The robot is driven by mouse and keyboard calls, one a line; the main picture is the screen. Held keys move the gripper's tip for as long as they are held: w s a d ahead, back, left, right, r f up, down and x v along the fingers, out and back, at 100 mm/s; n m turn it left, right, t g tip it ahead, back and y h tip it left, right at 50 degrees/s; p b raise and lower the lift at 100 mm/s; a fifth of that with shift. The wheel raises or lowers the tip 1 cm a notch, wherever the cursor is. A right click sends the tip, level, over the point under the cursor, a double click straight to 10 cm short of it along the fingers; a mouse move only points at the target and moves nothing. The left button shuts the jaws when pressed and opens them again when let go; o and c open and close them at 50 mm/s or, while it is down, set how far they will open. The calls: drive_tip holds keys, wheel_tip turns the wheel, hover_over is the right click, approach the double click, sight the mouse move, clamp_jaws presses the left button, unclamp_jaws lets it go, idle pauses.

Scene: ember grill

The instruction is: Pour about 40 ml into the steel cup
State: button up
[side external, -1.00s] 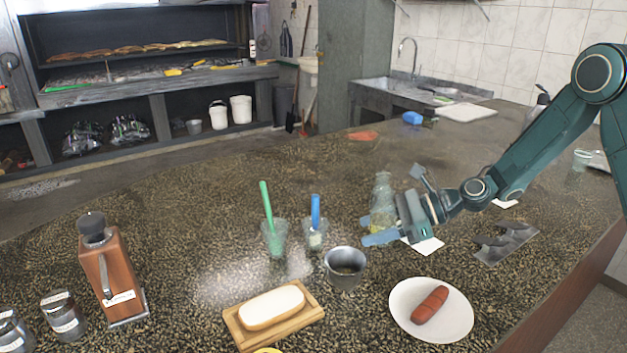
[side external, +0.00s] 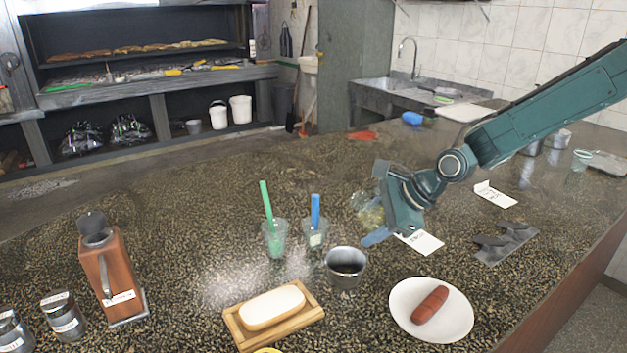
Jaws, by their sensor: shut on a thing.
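The steel cup (side external: 345,268) stands upright on the speckled counter, with a dark inside. My gripper (side external: 378,208) is shut on a clear glass vessel (side external: 368,215) with yellowish contents. The vessel is tilted, and its lower part points left and down. It is held above and to the right of the cup, apart from it. The fingers hide part of the vessel. I cannot see any stream between the vessel and the cup.
Two clear glasses, one with a green handle (side external: 266,205) and one with a blue handle (side external: 315,212), stand left of the cup. A white plate with sausage (side external: 405,292), a wooden board (side external: 236,318) and a wooden grinder (side external: 115,275) are nearby. A white card (side external: 425,243) lies below my gripper.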

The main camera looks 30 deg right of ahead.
drive_tip(key=h, duration=0.1)
drive_tip(key=d+n+h, duration=0.1)
drive_tip(key=shift+f+h, duration=0.15)
drive_tip(key=shift+h, duration=0.25)
drive_tip(key=shift+d+r+n+h, duration=0.3)
drive_tip(key=shift+d+r+h, duration=0.05)
drive_tip(key=shift+h, duration=0.55)
drive_tip(key=shift+d+f+h, duration=0.15)
drive_tip(key=shift+f+h, duration=0.2)
drive_tip(key=shift+f, duration=0.5)
drive_tip(key=shift+d+f+h, duration=0.1)
drive_tip(key=shift+f+h, duration=0.25)
drive_tip(key=shift+f, duration=0.5)
drive_tip(key=shift+n, duration=0.3)
drive_tip(key=shift+f+h, duration=0.1)
drive_tip(key=shift+h, duration=0.6)
drive_tip(key=shift+r+n+h, duration=0.5)
drive_tip(key=shift+r+h, duration=0.35)
drive_tip(key=shift+h, duration=0.15)
drive_tip(key=shift+d, duration=0.1)
drive_tip(key=shift+f+m+y, duration=0.4)
drive_tip(key=shift+f+y, duration=0.4)
drive_tip(key=shift+y, duration=0.7)
